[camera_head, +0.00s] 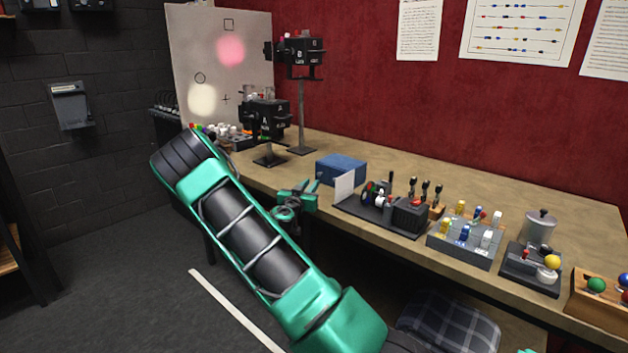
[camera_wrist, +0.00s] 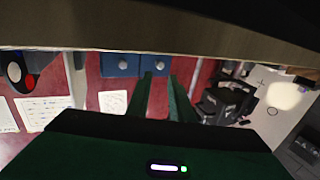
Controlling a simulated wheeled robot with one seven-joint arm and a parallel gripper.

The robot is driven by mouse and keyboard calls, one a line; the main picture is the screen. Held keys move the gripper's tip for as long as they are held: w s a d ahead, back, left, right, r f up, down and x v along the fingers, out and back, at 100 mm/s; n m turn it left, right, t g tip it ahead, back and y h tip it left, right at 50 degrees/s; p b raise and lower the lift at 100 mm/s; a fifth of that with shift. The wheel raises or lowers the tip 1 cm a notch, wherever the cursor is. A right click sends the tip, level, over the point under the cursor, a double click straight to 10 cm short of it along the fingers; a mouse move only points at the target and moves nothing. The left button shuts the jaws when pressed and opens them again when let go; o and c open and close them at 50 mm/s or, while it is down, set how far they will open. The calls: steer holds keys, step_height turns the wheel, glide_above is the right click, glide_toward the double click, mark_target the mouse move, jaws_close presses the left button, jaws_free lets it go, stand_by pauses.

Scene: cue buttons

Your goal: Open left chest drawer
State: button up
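The chest is a small blue box (camera_head: 341,168) on the workbench in the head view; its drawer fronts cannot be made out there. The wrist view is upside down and shows two blue drawer fronts with round knobs. One drawer (camera_wrist: 122,64) is at picture left; the other (camera_wrist: 155,68), the left one when upright, is at picture right. Both look shut. My gripper (camera_head: 303,186) is at the bench's front edge, left of the chest. In the wrist view my gripper (camera_wrist: 160,76) has its green fingers apart, pointing towards the picture-right drawer, with nothing visible between them.
The workbench (camera_head: 480,190) carries a lever panel (camera_head: 385,215) right of the chest, then a grey button box (camera_head: 465,240) and a joystick box (camera_head: 535,268). Black lamps on stands (camera_head: 300,60) stand at the back left. Bare bench top lies behind the chest.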

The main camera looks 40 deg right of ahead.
mark_target(318, 175)
steer(key=x, duration=0.8)
jaws_close()
